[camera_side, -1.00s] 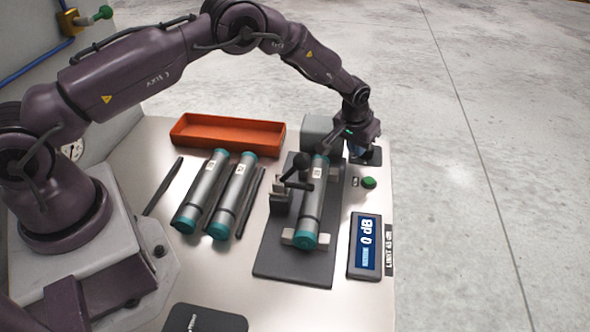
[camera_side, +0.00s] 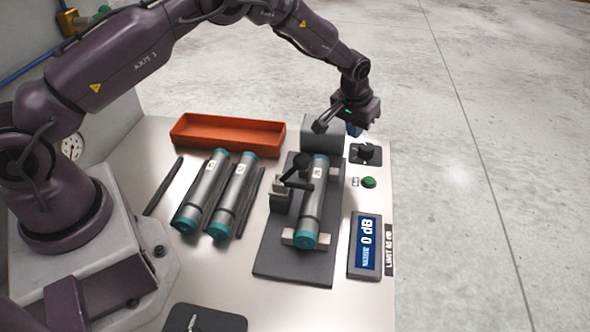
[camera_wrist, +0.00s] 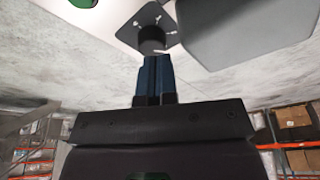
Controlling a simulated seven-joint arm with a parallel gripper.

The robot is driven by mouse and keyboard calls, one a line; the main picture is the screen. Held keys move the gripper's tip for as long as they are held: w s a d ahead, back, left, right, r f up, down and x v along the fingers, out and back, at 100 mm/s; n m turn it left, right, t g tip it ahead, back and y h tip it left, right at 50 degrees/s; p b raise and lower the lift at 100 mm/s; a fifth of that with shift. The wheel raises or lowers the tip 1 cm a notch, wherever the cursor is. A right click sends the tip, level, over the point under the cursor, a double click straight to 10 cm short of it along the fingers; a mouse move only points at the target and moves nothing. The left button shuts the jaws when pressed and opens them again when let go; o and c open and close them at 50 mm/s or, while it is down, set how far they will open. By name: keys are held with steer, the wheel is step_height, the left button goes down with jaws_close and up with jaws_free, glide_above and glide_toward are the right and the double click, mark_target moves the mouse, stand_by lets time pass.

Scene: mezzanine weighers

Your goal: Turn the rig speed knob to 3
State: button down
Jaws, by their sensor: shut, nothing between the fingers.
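The rig speed knob (camera_side: 366,151) is a black knob on a dark square plate at the right edge of the bench, beside the grey housing. In the wrist view the knob (camera_wrist: 152,38) shows just beyond the fingertips, with white marks on its plate; I cannot read the numbers or the setting. My gripper (camera_side: 354,130) is above the knob and looks apart from it. Its blue fingers (camera_wrist: 157,62) are shut together with nothing between them.
A grey housing (camera_side: 322,135) stands left of the knob. A rig with a clamped grey tube (camera_side: 315,200) is in front of it. A green button (camera_side: 369,182) and a display (camera_side: 366,243) reading 0 dB lie nearer. An orange tray (camera_side: 228,133) and two tubes are left.

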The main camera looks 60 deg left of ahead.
mark_target(350, 158)
steer(key=shift+w+d+f, duration=0.2)
steer(key=shift+d+f, duration=0.2)
steer(key=shift+f, duration=0.65)
steer(key=shift+w+d+f, duration=0.2)
steer(key=shift+d+f, duration=0.25)
steer(key=shift+f, duration=0.55)
steer(key=shift+w+d+f, duration=0.2)
steer(key=shift+d+f, duration=0.2)
steer(key=shift+f, duration=0.65)
steer(key=shift+s+a, duration=0.15)
steer(key=shift+a, duration=0.4)
steer(key=shift+s+a+f, duration=0.1)
steer(key=shift+s+a, duration=0.15)
steer(key=shift+a, duration=0.65)
steer(key=shift+s, duration=0.4)
steer(key=shift+w+d+r, duration=0.1)
steer(key=shift+d+r, duration=0.1)
steer(key=shift+r, duration=1.4)
steer(key=shift+w+d+r, duration=0.1)
steer(key=shift+d+r, duration=0.1)
steer(key=shift+r, duration=1.4)
